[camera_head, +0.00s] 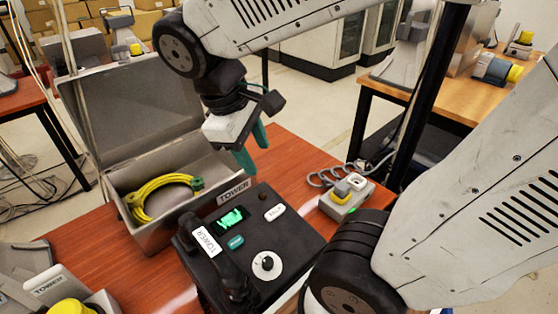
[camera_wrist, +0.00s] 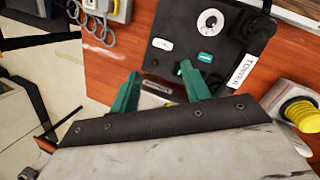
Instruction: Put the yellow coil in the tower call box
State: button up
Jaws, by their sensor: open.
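A black TOWER phone unit (camera_head: 265,232) with a handset, green display and dial stands in front of the box. A small grey switch box (camera_head: 347,197) with a coiled cord is to its right.

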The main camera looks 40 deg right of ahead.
jog(key=s+m+t+y, duration=0.2)
jog(key=s+m+y, duration=0.1)
jog(key=s+m, duration=0.2)
jog(key=shift+s+r, duration=0.45)
jog(key=shift+s, duration=0.35)
